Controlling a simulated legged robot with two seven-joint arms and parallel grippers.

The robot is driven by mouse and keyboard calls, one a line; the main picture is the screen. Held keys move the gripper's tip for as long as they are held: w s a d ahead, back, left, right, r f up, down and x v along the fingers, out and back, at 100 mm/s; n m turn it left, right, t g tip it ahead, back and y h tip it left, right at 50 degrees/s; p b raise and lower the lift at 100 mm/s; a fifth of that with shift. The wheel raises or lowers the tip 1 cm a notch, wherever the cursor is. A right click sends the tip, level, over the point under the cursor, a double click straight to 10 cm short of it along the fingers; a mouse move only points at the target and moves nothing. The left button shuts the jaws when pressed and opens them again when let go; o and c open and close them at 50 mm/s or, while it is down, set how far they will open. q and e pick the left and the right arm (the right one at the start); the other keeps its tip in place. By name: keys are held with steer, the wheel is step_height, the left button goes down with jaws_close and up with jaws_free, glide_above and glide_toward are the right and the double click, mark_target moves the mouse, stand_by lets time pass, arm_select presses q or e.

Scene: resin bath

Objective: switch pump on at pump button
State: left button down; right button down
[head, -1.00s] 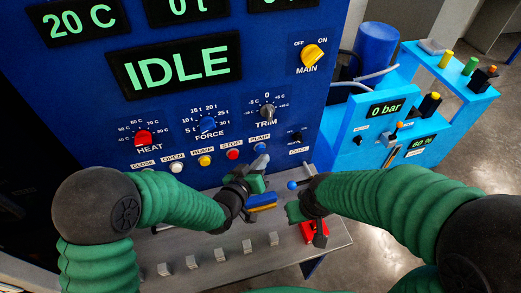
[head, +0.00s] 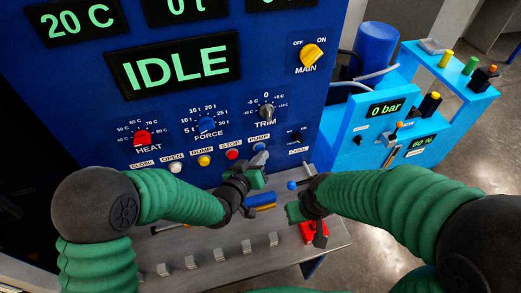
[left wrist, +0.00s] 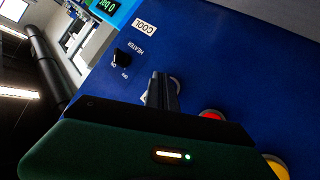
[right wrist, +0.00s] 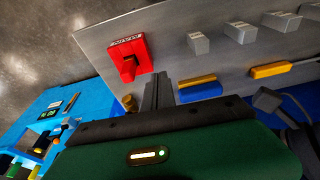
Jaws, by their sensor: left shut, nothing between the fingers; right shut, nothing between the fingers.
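The PUMP label sits at the right end of the button row on the blue panel. The pump button (left wrist: 176,84) is mostly covered by my left fingers; in the left wrist view only part of its pale rim shows. My left gripper (head: 260,157) is shut and empty, its tips right in front of the button in the head view. I cannot tell whether they touch it. My right gripper (head: 296,213) is shut and empty over the metal shelf; its fingers (right wrist: 158,82) show in the right wrist view.
The red stop button (head: 232,154) and yellow bump button (head: 204,160) lie left of the left fingertips. The heater switch (left wrist: 122,58) is nearby. A red block (right wrist: 130,64) and a blue-yellow piece (right wrist: 198,88) are near my right fingers on the shelf (head: 205,262).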

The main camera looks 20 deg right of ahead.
arm_select(q)
steer(key=shift+w, duration=0.3)
stand_by(0.4)
steer(key=shift+s, duration=0.1)
steer(key=shift+s+a, duration=0.1)
steer(key=shift+s, duration=0.75)
steer(key=s, duration=0.5)
steer(key=shift+b, duration=0.3)
stand_by(0.3)
